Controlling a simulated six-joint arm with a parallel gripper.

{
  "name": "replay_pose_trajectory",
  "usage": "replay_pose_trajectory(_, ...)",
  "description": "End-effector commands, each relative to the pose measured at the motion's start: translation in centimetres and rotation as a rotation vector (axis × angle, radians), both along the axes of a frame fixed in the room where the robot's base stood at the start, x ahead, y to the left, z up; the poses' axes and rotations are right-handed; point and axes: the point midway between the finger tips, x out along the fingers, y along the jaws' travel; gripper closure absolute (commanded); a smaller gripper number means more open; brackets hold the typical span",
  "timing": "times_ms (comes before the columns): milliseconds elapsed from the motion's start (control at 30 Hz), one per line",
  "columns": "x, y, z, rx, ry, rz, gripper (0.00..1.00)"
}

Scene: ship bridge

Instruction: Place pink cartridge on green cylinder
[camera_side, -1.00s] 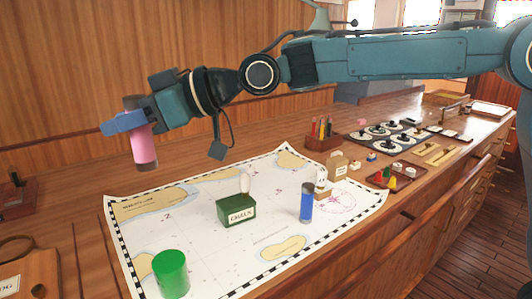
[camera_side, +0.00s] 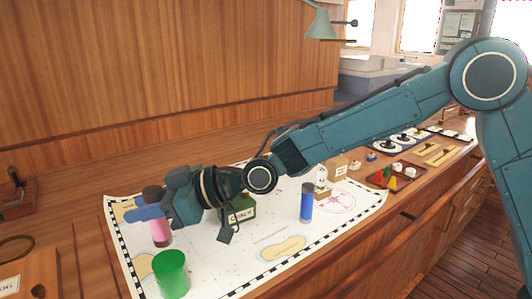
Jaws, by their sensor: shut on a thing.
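The pink cartridge (camera_side: 160,232) has dark brown ends and is upright. My gripper (camera_side: 150,212) is shut on it, with a blue finger across its upper part. The green cylinder (camera_side: 171,275) stands upright on the chart at the front left. In the picture the cartridge shows just above and slightly left of the green cylinder, apart from it. Its lower end appears behind the cylinder's top, low near the chart; I cannot tell whether it touches the chart.
The chart (camera_side: 262,259) covers the middle of the wooden table. A blue cylinder (camera_side: 306,203) with a dark top stands on it. A green chalk box (camera_side: 241,213) is partly hidden behind my wrist. A red tray (camera_side: 404,169) with small pieces is at right.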

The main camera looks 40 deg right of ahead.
Motion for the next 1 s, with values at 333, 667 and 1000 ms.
replay_pose_trajectory(333, 0.0, 0.0, -1.2, -0.001, 0.004, 0.0, 0.99)
replay_pose_trajectory(667, 0.0, 0.0, -4.3, 0.001, 0.001, 0.0, 0.99)
replay_pose_trajectory(1000, 0.0, 0.0, -4.5, 0.001, -0.001, 0.0, 0.99)
